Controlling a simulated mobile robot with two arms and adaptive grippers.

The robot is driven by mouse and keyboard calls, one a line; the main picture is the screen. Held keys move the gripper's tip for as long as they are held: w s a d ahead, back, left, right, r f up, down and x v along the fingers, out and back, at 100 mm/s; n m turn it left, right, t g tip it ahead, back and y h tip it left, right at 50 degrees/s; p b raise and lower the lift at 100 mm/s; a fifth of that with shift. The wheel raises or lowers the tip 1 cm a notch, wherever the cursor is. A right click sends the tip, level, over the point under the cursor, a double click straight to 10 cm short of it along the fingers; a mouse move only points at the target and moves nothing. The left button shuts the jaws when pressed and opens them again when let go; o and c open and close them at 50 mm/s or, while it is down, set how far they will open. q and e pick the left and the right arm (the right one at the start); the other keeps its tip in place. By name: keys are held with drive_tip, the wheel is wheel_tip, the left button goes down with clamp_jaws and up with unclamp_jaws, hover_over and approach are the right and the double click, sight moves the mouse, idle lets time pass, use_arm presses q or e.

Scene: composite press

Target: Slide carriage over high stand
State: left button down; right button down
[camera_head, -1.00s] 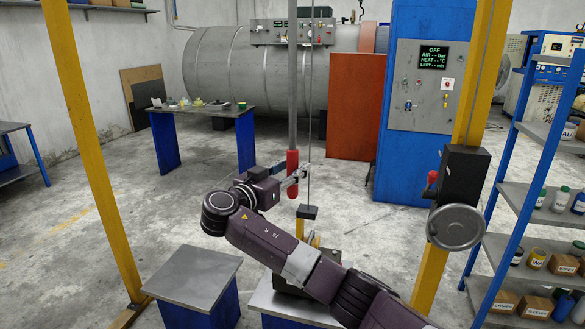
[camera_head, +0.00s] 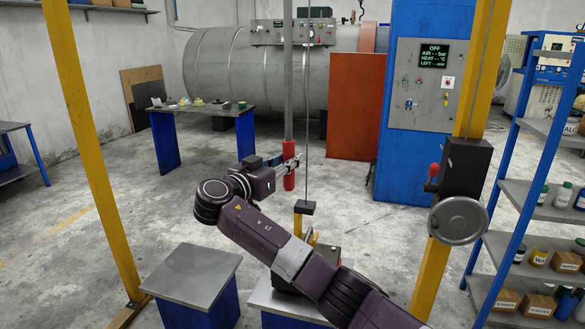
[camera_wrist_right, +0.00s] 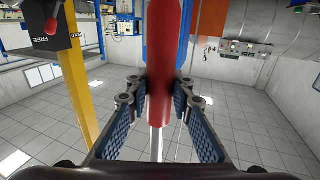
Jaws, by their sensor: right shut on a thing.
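My right gripper (camera_head: 289,165) is shut on a red handle (camera_head: 289,178) at the lower end of a vertical grey pole (camera_head: 288,80). The red handle also fills the middle of the right wrist view (camera_wrist_right: 164,70), between the blue finger pads. The carriage itself is not visible; the pole runs out of the top of the picture. A thin cable beside the pole carries a black block (camera_head: 304,207) with a yellow piece below it. Two grey-topped stands are at the front: a left stand (camera_head: 192,275) with a bare top, and a right stand (camera_head: 262,297) below the hanging block, partly hidden by my arm.
Yellow gantry posts stand left (camera_head: 85,130) and right (camera_head: 480,80); the right one bears a winch with a crank wheel (camera_head: 458,217). A dark load (camera_head: 328,254) is at the right stand, partly hidden. A shelf rack (camera_head: 530,190) is at the right. Floor behind the stands is clear.

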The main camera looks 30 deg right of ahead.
drive_tip(key=shift+w+a, duration=0.2)
drive_tip(key=c, duration=1.7)
unclamp_jaws()
drive_tip(key=v, duration=1.2)
drive_tip(key=shift+s, duration=0.1)
